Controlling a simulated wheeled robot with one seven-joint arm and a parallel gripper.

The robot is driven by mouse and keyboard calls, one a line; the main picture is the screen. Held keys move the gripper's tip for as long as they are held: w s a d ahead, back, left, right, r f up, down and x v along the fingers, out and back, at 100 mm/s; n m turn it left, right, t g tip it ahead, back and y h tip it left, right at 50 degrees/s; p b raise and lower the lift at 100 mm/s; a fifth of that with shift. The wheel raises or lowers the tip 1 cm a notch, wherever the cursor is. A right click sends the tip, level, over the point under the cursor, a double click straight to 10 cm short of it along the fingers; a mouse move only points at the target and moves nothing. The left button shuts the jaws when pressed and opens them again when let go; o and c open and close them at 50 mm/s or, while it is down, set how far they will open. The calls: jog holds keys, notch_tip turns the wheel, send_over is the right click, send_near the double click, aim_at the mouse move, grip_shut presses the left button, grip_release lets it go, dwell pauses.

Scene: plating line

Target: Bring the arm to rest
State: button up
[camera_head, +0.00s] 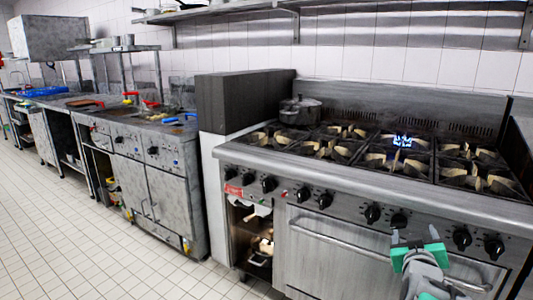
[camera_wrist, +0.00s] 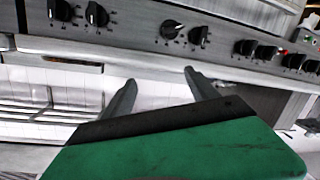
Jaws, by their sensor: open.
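My gripper (camera_head: 417,243) shows at the lower right in the head view, with green parts at its end, in front of the stove's control panel. In the wrist view my gripper (camera_wrist: 157,88) shows two grey fingers spread apart with nothing between them. The fingers point toward the stove front (camera_wrist: 150,62), below its row of black knobs. I cannot tell from these views how close the fingertips are to the stove.
The stove (camera_head: 350,250) has several burners, one with a blue flame (camera_head: 402,141). A dark pot (camera_head: 299,110) stands on its back left. An oven handle (camera_head: 335,240) juts out in front. More counters (camera_head: 150,170) line the wall at left. The tiled floor (camera_head: 80,250) is clear.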

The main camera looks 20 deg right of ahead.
jog(key=w+a+r+n+g+y+p, duration=0.1)
jog(key=w+a+y+p, duration=0.1)
jog(key=a+p, duration=0.3)
jog(key=w+a+r+y+p, duration=0.1)
jog(key=a+r+y+p, duration=0.15)
jog(key=a, duration=0.45)
jog(key=w+a+n+g+y+p, duration=0.1)
jog(key=w+a+y+p, duration=0.15)
jog(key=a, duration=0.35)
jog(key=s+a+r+n+g+y+p, duration=0.1)
jog(key=s+a+r+g+p, duration=0.1)
jog(key=s+a+p, duration=0.4)
jog(key=s+a+r+g+y+p, duration=0.2)
jog(key=s+a+g+p, duration=0.3)
jog(key=a, duration=0.8)
jog(key=shift+s+a+r+n+y+p, duration=0.35)
jog(key=shift+s+p, duration=0.2)
jog(key=shift+s, duration=0.5)
